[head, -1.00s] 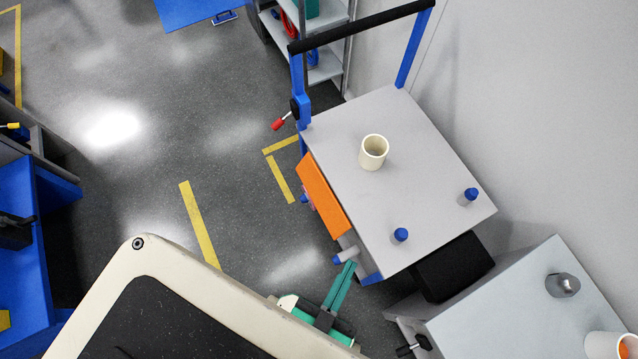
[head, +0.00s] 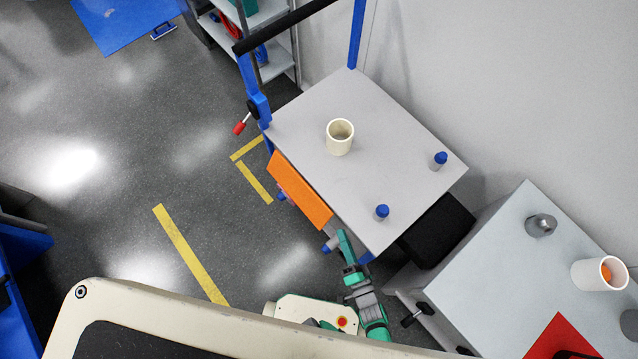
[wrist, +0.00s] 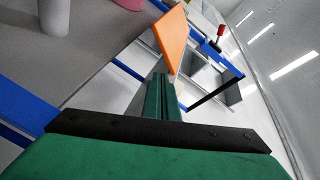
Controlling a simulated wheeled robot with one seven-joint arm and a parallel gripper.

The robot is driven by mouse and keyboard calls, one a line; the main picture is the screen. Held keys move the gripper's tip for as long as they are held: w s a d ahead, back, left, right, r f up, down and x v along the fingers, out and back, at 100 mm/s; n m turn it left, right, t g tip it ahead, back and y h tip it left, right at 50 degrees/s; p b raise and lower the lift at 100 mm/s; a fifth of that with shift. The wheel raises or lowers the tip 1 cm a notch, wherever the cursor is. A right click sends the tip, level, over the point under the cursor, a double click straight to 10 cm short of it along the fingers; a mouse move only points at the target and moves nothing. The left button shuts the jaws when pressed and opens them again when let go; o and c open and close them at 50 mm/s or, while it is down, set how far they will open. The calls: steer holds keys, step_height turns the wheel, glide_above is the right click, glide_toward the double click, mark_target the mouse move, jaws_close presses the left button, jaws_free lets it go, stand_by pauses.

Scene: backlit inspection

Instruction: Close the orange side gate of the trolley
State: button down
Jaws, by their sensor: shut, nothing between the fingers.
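The trolley has a grey top (head: 385,130), blue posts and a black handle bar. Its orange side gate (head: 302,190) runs along the left side below the top, with its broad face visible from above. The gate also shows in the wrist view (wrist: 173,38), beyond my fingers. My gripper (head: 342,238) is at the trolley's near left corner, close to the gate's near end. Its green fingers are together and empty in the wrist view (wrist: 162,95). Whether the fingertips touch the gate cannot be told.
A cream cup (head: 340,137) and two blue-capped bottles (head: 381,212) (head: 440,160) stand on the trolley top. A grey cabinet (head: 490,260) stands at right. Floor left of the trolley is clear.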

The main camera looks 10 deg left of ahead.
mark_target(319, 204)
steer(key=w+a+f+m+y, duration=0.1)
steer(key=w+a+f, duration=0.1)
steer(key=w+a, duration=0.1)
steer(key=w+a+f+m, duration=0.1)
steer(key=w+a, duration=0.3)
steer(key=w, duration=0.1)
steer(key=w+a+f+m+y, duration=0.1)
steer(key=w+a+f, duration=0.1)
steer(key=w+a, duration=0.1)
steer(key=shift+w+a+f+m+g+y, duration=0.2)
steer(key=shift+w+f+m+g+y, duration=0.15)
steer(key=shift+w, duration=0.2)
steer(key=shift+s+a+m, duration=0.1)
steer(key=shift+s+m, duration=0.15)
steer(key=shift+m, duration=0.1)
